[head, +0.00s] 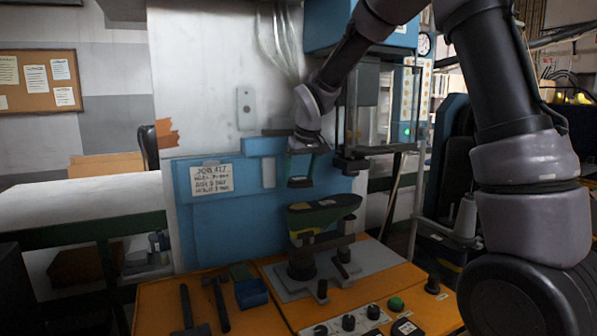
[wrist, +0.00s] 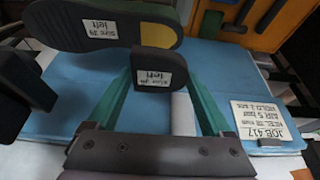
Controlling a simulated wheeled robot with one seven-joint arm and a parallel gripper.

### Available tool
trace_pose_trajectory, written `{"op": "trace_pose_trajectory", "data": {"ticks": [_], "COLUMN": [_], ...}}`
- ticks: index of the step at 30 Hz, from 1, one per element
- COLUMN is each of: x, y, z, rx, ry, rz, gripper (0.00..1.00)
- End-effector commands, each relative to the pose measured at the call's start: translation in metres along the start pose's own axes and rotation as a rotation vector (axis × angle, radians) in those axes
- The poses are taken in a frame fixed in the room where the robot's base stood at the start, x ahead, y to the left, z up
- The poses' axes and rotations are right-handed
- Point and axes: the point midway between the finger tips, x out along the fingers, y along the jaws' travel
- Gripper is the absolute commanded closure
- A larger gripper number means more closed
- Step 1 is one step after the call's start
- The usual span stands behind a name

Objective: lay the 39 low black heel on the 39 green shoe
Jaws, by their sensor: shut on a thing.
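My gripper (head: 301,176) has green fingers and is shut on a small black heel (head: 300,183), held in the air above the shoe. In the wrist view the heel (wrist: 154,62) sits between the fingertips; its white label reads "left", its number hard to read. The green shoe (head: 322,216) rests sole up on a dark stand, below the gripper. In the wrist view its dark sole (wrist: 70,32) is labelled "size 39 left", with a yellow patch (wrist: 160,37) at one end. The heel overlaps the sole's edge in that view, but appears apart from it in the head view.
The stand (head: 302,262) is on a grey plate on an orange bench (head: 170,302). Hammers (head: 217,302), a blue box (head: 251,293) and a knob panel (head: 347,322) lie around it. A blue panel with a job card (head: 211,179) stands behind. A dark machine column is close right of the gripper.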

Motion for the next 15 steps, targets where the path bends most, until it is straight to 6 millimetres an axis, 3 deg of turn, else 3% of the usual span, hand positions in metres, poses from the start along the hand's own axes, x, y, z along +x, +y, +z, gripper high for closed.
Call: {"op": "trace_pose_trajectory", "data": {"ticks": [15], "x": [0.031], "y": [0.000], "z": [0.014], "rx": [0.001], "ry": [-0.002], "rz": [0.000], "gripper": [0.71]}}
